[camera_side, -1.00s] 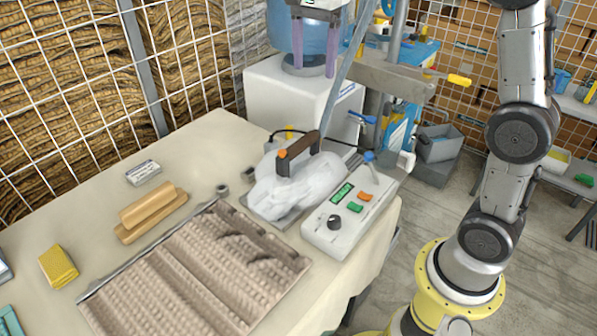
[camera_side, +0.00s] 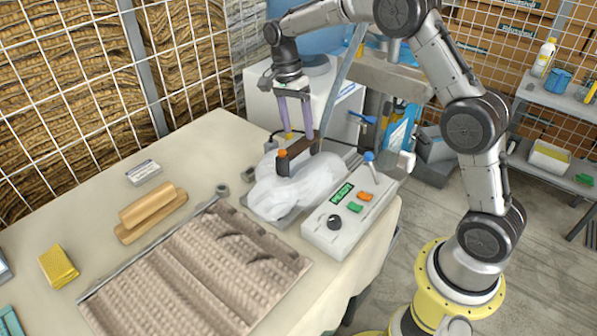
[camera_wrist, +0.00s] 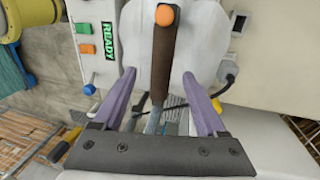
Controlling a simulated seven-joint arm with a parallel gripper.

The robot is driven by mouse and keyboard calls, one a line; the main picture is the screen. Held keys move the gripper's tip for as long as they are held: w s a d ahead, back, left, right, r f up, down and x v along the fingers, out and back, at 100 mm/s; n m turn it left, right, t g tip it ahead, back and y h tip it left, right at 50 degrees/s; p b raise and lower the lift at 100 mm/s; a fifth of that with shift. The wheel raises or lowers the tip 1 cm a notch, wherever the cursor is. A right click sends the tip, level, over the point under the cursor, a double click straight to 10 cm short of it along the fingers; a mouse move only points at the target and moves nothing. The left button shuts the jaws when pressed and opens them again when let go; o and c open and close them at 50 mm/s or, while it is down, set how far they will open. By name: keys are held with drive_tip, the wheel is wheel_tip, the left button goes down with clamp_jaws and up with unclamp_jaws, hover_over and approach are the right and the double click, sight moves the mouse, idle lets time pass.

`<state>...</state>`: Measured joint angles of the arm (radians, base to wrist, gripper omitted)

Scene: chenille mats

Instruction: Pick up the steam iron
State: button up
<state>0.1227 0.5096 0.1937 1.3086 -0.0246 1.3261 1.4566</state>
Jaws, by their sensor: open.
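The steam iron (camera_side: 292,187) is white, with a dark brown handle and an orange knob, and it sits on its rest on the table. My gripper (camera_side: 297,133) is open and empty in the side view, its two purple fingers pointing down just above the back of the handle (camera_side: 301,151). In the wrist view the iron's handle (camera_wrist: 163,62) runs between the two fingers of my gripper (camera_wrist: 168,85), with the orange knob at the top. I cannot tell from these views whether the fingers reach down to handle height.
A control box (camera_side: 342,217) with a lit READY display and coloured buttons stands right beside the iron. A ribbed chenille mat (camera_side: 205,262) lies in front. A wooden block (camera_side: 148,206), a yellow sponge-like block (camera_side: 58,266) and a small white box (camera_side: 143,171) lie to the left.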

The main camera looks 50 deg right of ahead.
sight(298, 147)
drive_tip(key=shift+s+a+f, duration=0.1)
drive_tip(key=shift+s+f, duration=0.05)
drive_tip(key=shift+f, duration=0.85)
drive_tip(key=shift+s+a+f, duration=0.1)
drive_tip(key=shift+s+f, duration=0.05)
drive_tip(key=shift+f, duration=0.85)
drive_tip(key=shift+s+a+f, duration=0.1)
drive_tip(key=shift+s+f, duration=0.05)
drive_tip(key=shift+f, duration=0.85)
drive_tip(key=shift+f, duration=0.2)
drive_tip(key=shift+c, duration=0.2)
clamp_jaws()
drive_tip(key=shift+w+r, duration=0.15)
drive_tip(key=shift+r, duration=0.05)
